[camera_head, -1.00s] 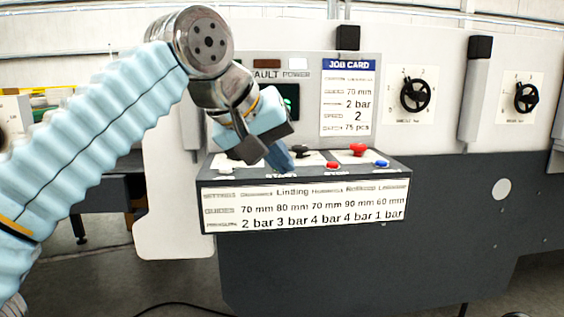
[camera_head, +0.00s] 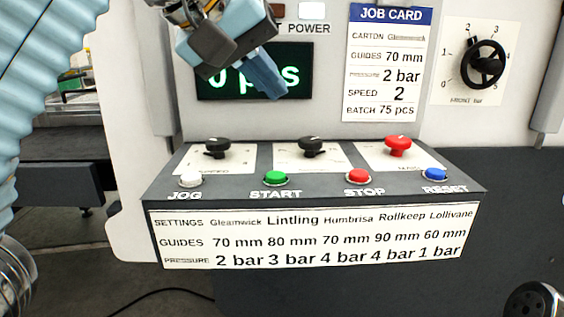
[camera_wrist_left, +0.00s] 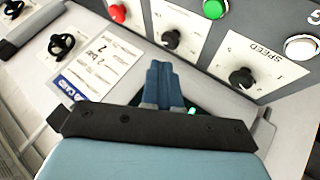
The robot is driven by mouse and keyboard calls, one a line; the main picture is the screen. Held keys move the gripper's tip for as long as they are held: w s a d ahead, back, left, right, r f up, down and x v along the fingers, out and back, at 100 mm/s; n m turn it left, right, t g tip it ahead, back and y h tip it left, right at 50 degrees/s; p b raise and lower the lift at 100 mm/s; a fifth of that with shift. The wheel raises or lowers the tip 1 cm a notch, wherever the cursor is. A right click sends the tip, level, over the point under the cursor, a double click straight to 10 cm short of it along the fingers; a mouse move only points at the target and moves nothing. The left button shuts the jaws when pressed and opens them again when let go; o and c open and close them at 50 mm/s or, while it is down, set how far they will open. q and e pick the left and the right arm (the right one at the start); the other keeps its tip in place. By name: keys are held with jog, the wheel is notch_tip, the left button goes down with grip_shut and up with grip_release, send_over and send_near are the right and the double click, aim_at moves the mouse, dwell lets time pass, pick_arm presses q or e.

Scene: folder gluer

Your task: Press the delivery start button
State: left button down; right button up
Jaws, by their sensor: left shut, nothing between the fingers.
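The green START button (camera_head: 276,178) sits on the sloped front of the control panel, between the white JOG button (camera_head: 189,181) and the red STOP button (camera_head: 358,177). It shows uncovered, and the green button also appears at the top of the left wrist view (camera_wrist_left: 214,8). My left gripper (camera_head: 272,88) is shut and empty. In the head view it is above the button in the picture, in front of the green display, apart from the button. Its closed blue fingertips show in the left wrist view (camera_wrist_left: 163,82). My right gripper is not in view.
A blue RESET button (camera_head: 434,175) is at the panel's right. Two black knobs, the left one (camera_head: 216,147), and a red knob (camera_head: 397,146) stand behind the buttons. The display (camera_head: 215,85) is partly hidden by my gripper. A job card (camera_head: 386,65) is right of it.

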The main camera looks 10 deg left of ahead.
aim_at(270, 176)
pick_arm(q)
jog(key=shift+f, duration=0.1)
notch_tip(270, 176, down, 4)
jog(key=shift+s, duration=0.1)
notch_tip(270, 176, down, 3)
jog(key=b, duration=0.2)
jog(key=shift+b, duration=0.4)
jog(key=shift+f+b, duration=0.7)
jog(key=shift+f, duration=0.1)
dwell(1.2)
jog(key=shift+f, duration=0.4)
